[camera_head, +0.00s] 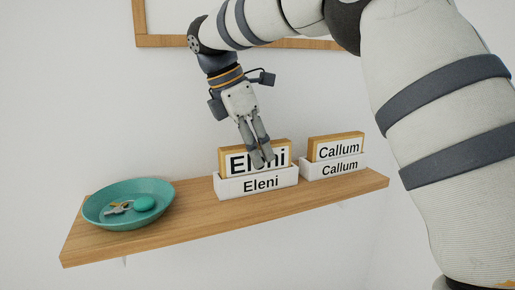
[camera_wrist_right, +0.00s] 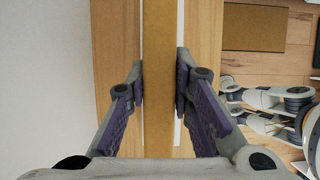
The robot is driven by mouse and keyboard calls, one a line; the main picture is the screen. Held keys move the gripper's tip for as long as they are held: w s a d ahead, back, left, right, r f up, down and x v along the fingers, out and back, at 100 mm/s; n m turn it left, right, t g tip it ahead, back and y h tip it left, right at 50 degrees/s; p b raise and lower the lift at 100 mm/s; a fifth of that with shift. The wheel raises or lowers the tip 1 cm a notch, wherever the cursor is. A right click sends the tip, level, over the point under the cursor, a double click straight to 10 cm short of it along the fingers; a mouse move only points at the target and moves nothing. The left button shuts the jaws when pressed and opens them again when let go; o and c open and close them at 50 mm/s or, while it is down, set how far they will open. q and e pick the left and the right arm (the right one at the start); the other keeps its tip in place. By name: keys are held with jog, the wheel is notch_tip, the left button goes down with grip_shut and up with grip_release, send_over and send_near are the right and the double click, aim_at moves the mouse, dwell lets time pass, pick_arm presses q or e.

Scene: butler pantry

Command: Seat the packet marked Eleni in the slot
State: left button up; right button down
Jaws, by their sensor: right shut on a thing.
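The Eleni packet (camera_head: 235,160) is a tan, upright packet with a white label. It stands with its lower part inside the white slot holder marked Eleni (camera_head: 228,187), and its upper part shows above the front wall. My right gripper (camera_head: 262,158) comes down from above and is shut on the packet, one finger in front of the label. In the wrist view the packet (camera_wrist_right: 157,45) runs between the fingertips, with thin white holder edges beside it. How deep its bottom edge sits is hidden by the holder. My left gripper does not show.
A Callum packet (camera_head: 338,146) stands in a white Callum holder (camera_head: 333,168) close to the right. A teal bowl (camera_head: 98,217) with keys and a rounded teal thing is at the left of the wooden shelf (camera_head: 190,229). A picture frame (camera_head: 160,41) hangs above.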

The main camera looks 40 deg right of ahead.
jog(key=shift+s+a, duration=0.1)
jog(key=shift+f, duration=0.2)
jog(key=c, duration=1.4)
grip_release()
jog(key=b+v, duration=0.1)
jog(key=v, duration=0.6)
jog(key=shift+r, duration=0.25)
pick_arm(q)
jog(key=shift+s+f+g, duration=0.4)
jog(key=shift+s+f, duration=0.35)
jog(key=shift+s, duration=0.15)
pick_arm(e)
jog(key=shift+r, duration=0.3)
